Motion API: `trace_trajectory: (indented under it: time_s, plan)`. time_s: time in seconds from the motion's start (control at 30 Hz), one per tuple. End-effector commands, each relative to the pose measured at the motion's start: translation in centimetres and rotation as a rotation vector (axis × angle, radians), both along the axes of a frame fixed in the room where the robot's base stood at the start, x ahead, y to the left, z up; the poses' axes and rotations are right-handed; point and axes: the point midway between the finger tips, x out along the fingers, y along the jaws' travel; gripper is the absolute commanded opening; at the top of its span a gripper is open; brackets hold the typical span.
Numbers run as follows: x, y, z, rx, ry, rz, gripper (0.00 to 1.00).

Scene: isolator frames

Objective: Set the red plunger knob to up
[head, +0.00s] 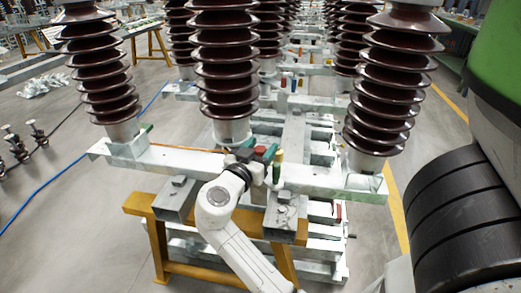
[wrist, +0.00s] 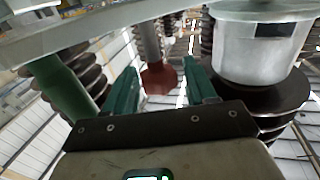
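The red plunger knob (wrist: 158,82) shows in the wrist view at the end of a grey rod. It lies between and just beyond the two green fingers of my gripper (wrist: 161,68), with gaps on both sides. The fingers are apart and I see no contact. In the head view my gripper (head: 257,152) is at the steel beam below the middle insulator, and a small red patch of the knob (head: 261,149) shows between the green fingers. The knob's height on its rod is hard to judge.
A green handle (wrist: 62,88) stands left of the fingers in the wrist view; a yellow-green handle (head: 278,165) is beside my gripper in the head view. Brown ribbed insulators (head: 225,60) rise above the steel beam (head: 180,158). An orange trestle (head: 160,235) stands below.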

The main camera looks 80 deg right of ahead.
Motion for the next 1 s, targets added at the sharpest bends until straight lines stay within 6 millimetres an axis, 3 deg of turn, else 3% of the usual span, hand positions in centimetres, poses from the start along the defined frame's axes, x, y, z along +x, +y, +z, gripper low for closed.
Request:
trace_trajectory:
  time_s: [0.3,0.43,0.8,1.0]
  plan:
    - [0.0,0.1,-0.1,0.001,0.001,0.000,0.62]
    - [0.3,1.0,-0.1,0.001,0.000,0.003,0.62]
    - [1.5,7.7,-0.2,0.000,0.000,0.004,0.62]
    - [1.9,10.0,-0.1,0.000,0.000,0.002,0.62]
